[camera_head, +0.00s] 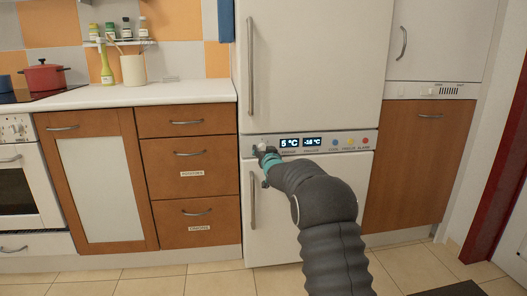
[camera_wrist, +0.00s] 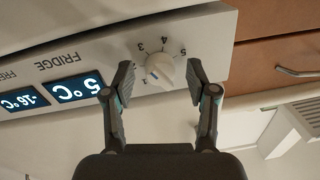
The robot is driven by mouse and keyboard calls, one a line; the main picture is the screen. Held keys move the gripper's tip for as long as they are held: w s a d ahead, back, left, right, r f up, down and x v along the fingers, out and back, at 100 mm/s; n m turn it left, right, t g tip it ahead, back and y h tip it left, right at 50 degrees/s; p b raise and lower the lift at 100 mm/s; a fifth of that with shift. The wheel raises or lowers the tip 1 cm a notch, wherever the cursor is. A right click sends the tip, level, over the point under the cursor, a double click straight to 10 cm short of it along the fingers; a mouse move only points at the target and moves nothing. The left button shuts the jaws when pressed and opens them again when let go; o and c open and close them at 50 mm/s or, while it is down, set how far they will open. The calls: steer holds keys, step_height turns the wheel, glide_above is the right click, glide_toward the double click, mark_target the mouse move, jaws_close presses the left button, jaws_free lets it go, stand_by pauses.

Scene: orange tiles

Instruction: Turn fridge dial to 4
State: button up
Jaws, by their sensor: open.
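The white fridge dial (camera_wrist: 158,68) sits on the panel, ringed by the numbers 1 to 5. The 4 is at the dial's upper side in the tilted wrist view. My gripper (camera_wrist: 159,74) is open, with one finger on each side of the dial; gaps appear to show between fingers and dial. In the head view my gripper (camera_head: 265,152) is at the left end of the control panel (camera_head: 350,148) and largely covers the dial. The fridge display (camera_head: 290,142) reads 5°C; it also shows in the wrist view (camera_wrist: 77,90).
A second display (camera_head: 313,141) reads -16°C, with coloured buttons right of it. Fridge door handles (camera_head: 251,65) stand above and below the panel. Wooden drawers (camera_head: 189,165) are on the left and a wooden cabinet (camera_head: 415,160) on the right.

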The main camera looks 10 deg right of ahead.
jaws_close()
steer(key=shift+m, duration=0.3)
steer(key=m+b, duration=0.3)
steer(key=m, duration=0.6)
steer(key=shift+t, duration=0.3)
steer(key=shift+m, duration=0.3)
stand_by(0.4)
jaws_free()
steer(key=shift+a, duration=0.1)
